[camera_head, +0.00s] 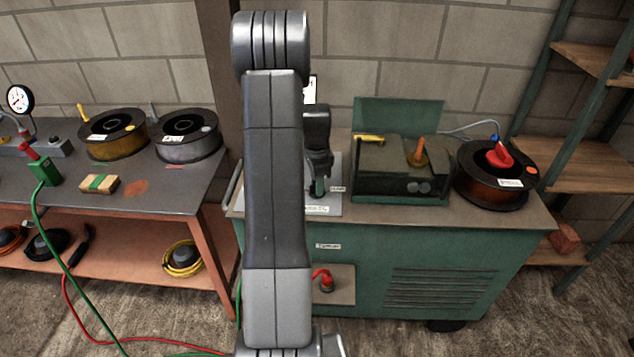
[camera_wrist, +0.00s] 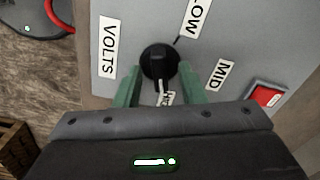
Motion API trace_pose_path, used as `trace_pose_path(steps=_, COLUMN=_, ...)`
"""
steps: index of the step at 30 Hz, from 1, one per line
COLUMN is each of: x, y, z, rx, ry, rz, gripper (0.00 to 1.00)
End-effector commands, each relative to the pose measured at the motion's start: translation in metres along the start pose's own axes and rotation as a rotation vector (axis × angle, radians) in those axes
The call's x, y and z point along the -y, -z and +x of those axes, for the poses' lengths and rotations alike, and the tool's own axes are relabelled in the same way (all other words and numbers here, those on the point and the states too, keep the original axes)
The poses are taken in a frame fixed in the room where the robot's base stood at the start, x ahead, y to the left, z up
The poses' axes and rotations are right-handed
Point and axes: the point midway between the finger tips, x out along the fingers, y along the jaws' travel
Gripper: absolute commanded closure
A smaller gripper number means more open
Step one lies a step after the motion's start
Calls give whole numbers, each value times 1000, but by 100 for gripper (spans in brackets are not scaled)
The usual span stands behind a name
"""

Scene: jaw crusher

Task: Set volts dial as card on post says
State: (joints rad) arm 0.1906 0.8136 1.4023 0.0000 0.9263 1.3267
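The black round volts dial (camera_wrist: 159,61) is on a grey panel (camera_wrist: 225,50) in the wrist view, beside a VOLTS label (camera_wrist: 109,47). LOW (camera_wrist: 197,14) and MID (camera_wrist: 218,74) labels stand around it; a third label (camera_wrist: 168,98) is partly hidden by my gripper.
A red switch (camera_wrist: 268,96) is right of the dial in the wrist view. On the green cabinet (camera_head: 440,260) stand an open dark box (camera_head: 385,185) and a cable spool (camera_head: 492,187). A workbench (camera_head: 140,205) with spools is left; shelves (camera_head: 575,160) are right.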

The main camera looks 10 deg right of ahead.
Motion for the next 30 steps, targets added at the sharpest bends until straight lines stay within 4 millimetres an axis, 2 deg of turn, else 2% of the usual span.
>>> trace_pose_path(steps=5, x=1, y=0, z=-22, rx=-1, ry=6, rz=0, gripper=64)
trace_pose_path(steps=12, x=1, y=0, z=-77, rx=-2, ry=7, rz=0, gripper=64)
trace_pose_path(steps=18, x=1, y=0, z=-116, rx=-1, ry=4, rz=0, gripper=64)
trace_pose_path(steps=24, x=0, y=0, z=-134, rx=0, ry=1, rz=0, gripper=64)
trace_pose_path(steps=30, x=0, y=0, z=-137, rx=0, ry=0, rz=0, gripper=64)
